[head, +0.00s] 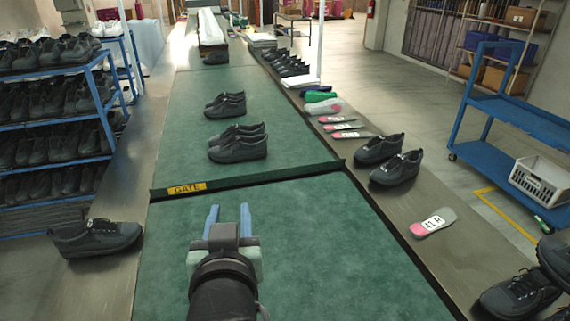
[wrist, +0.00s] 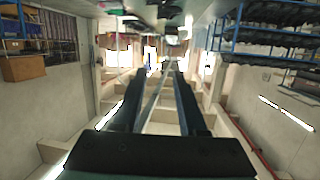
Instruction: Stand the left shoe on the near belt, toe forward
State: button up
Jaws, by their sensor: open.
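Two pairs of shoes (head: 237,144) stand on the far belt (head: 180,130) beyond the gate. The right ledge (head: 350,190) bears a dark pair (head: 390,160), insoles (head: 433,222) and more shoes (head: 518,295). A shoe rack (head: 55,120) stands left, a blue cart (head: 515,110) right.

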jog(key=s+d+r+t, duration=0.1)
jog(key=d+r+t, duration=0.15)
jog(key=r, duration=0.65)
jog(key=s+d+r+t, duration=0.15)
jog(key=r+t, duration=0.25)
jog(key=r, duration=0.5)
jog(key=s+d+r+t+h, duration=0.1)
jog(key=s+d+r+t, duration=0.1)
jog(key=r, duration=0.6)
jog(key=s+d+r+m+t+h, duration=0.1)
jog(key=s+d+r+t, duration=0.1)
jog(key=s+r+t, duration=0.2)
jog(key=s+r, duration=0.3)
jog(key=r, duration=0.1)
jog(key=shift+d+r, duration=0.2)
jog(key=shift+r, duration=0.05)
